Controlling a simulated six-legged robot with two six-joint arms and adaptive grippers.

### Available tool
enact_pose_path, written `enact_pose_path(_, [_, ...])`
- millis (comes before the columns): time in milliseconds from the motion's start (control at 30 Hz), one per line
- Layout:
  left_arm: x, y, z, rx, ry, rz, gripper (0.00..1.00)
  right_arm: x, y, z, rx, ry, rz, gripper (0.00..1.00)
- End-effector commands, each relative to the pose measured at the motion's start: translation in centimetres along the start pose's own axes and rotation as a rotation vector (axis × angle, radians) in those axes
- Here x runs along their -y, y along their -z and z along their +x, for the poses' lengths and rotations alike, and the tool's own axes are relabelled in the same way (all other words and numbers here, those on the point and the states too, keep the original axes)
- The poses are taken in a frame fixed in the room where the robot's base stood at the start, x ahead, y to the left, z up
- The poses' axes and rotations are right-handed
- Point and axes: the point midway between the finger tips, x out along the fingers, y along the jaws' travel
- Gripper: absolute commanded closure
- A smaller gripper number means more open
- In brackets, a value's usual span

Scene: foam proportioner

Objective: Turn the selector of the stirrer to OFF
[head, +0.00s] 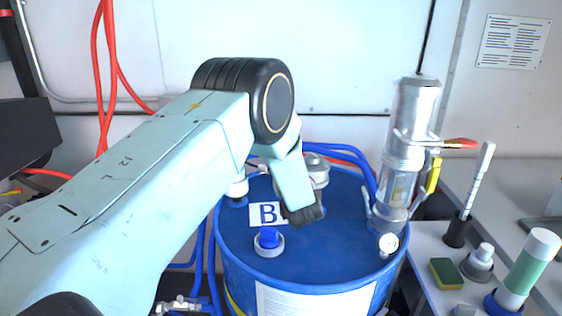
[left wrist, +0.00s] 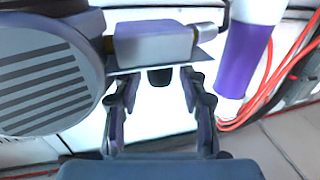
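In the left wrist view, a grey box (left wrist: 153,46) sits beside a large ribbed grey round housing (left wrist: 45,75), which looks like the stirrer's motor. A small black knob (left wrist: 160,77), apparently the selector, is on the box's lower side. My left gripper (left wrist: 161,84) is open, with one finger on each side of the knob in the picture. I cannot tell whether they touch it, and no selector markings are readable. In the head view my left arm reaches over the blue drum (head: 325,232) and hides the stirrer and the fingers. My right gripper is not in view.
A clear-walled metal cylinder (head: 397,186) stands at the drum's right edge. A blue cap (head: 268,238) and a B label (head: 265,213) are on the drum top. The right counter holds a sponge (head: 446,273) and a green-white bottle (head: 530,262). Red hoses hang left.

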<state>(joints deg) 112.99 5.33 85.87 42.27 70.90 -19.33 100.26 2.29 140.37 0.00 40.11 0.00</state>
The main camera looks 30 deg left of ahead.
Motion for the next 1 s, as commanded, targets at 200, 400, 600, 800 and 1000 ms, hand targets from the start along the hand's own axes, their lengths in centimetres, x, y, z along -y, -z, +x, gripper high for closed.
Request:
enact_pose_path(200, [0.0,-0.1,0.0,0.002,0.000,0.001,0.55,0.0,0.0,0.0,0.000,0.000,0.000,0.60])
enact_pose_path(400, [-0.1,-0.1,-0.9,0.004,-0.003,0.002,0.55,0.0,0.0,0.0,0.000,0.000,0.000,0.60])
enact_pose_path(600, [-0.2,-0.1,-4.4,0.003,-0.006,0.005,0.55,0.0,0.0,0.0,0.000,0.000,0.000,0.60])
enact_pose_path(800, [-0.2,-0.1,-8.5,0.003,-0.005,0.005,0.55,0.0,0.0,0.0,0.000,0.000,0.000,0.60])
enact_pose_path(1000, [-0.1,-0.1,-11.1,0.002,-0.003,0.002,0.55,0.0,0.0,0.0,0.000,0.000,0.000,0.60])
